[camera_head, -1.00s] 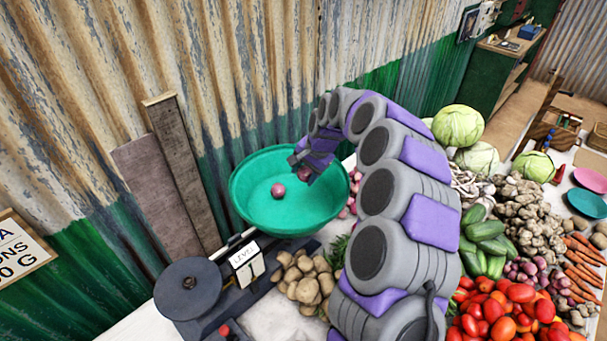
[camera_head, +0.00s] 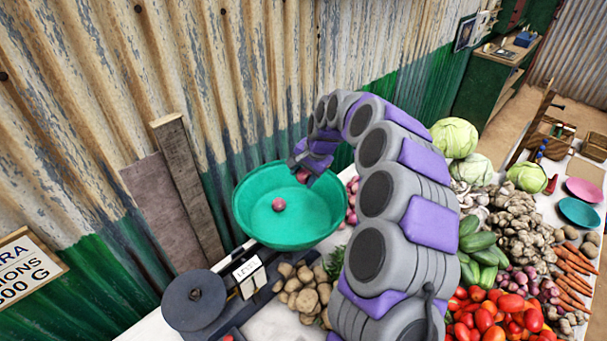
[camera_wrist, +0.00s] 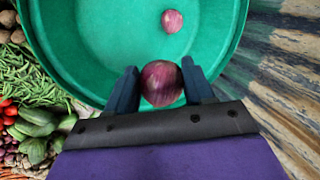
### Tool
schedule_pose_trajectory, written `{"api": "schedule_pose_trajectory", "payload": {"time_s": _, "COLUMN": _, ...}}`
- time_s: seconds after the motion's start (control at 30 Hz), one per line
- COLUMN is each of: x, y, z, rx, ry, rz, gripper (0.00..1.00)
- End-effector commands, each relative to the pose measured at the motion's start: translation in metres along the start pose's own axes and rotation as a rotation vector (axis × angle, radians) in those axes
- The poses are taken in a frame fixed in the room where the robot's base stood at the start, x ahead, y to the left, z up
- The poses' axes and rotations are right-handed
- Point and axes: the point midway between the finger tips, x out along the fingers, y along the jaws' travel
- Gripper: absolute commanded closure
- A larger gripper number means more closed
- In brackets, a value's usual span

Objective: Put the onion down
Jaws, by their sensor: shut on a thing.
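My gripper (camera_wrist: 162,88) is shut on a red onion (camera_wrist: 161,83), which sits between its two dark fingers in the wrist view. In the head view my gripper (camera_head: 308,168) is over the right part of a green bowl (camera_head: 246,222), and the held onion (camera_head: 303,175) shows partly beside it. The bowl also fills much of the wrist view (camera_wrist: 75,55). Another red onion (camera_head: 279,204) lies inside the bowl, apart from the held one; it also shows in the wrist view (camera_wrist: 172,21). The exact height of the held onion above the bowl floor is unclear.
The bowl is on a dark balance scale (camera_head: 194,300) with a round plate at left. Potatoes (camera_head: 305,290), tomatoes (camera_head: 490,318), cucumbers (camera_head: 484,247) and cabbages (camera_head: 455,138) crowd the stall to the right. A corrugated wall (camera_head: 240,75) stands close behind the bowl.

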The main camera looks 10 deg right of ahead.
Motion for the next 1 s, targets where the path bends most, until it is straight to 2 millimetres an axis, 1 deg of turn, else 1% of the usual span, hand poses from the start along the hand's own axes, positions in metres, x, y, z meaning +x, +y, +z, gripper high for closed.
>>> {"api": "schedule_pose_trajectory", "payload": {"time_s": 0.27, "x": 0.001, "y": 0.001, "z": 0.0, "rx": -0.003, "ry": -0.001, "rz": 0.0, "gripper": 0.8}}
{"api": "schedule_pose_trajectory", "payload": {"time_s": 0.37, "x": 0.004, "y": 0.007, "z": 0.004, "rx": -0.045, "ry": -0.015, "rz": 0.005, "gripper": 0.8}}
{"api": "schedule_pose_trajectory", "payload": {"time_s": 0.47, "x": 0.012, "y": 0.022, "z": 0.014, "rx": -0.156, "ry": -0.053, "rz": 0.015, "gripper": 0.8}}
{"api": "schedule_pose_trajectory", "payload": {"time_s": 0.6, "x": 0.025, "y": 0.052, "z": 0.035, "rx": -0.382, "ry": -0.14, "rz": 0.027, "gripper": 0.8}}
{"api": "schedule_pose_trajectory", "payload": {"time_s": 0.73, "x": 0.029, "y": 0.073, "z": 0.052, "rx": -0.575, "ry": -0.208, "rz": 0.018, "gripper": 0.8}}
{"api": "schedule_pose_trajectory", "payload": {"time_s": 0.8, "x": 0.03, "y": 0.082, "z": 0.06, "rx": -0.652, "ry": -0.237, "rz": 0.011, "gripper": 0.8}}
{"api": "schedule_pose_trajectory", "payload": {"time_s": 0.9, "x": 0.03, "y": 0.088, "z": 0.066, "rx": -0.725, "ry": -0.263, "rz": 0.004, "gripper": 0.8}}
{"api": "schedule_pose_trajectory", "payload": {"time_s": 1.0, "x": 0.027, "y": 0.09, "z": 0.07, "rx": -0.753, "ry": -0.275, "rz": 0.001, "gripper": 0.8}}
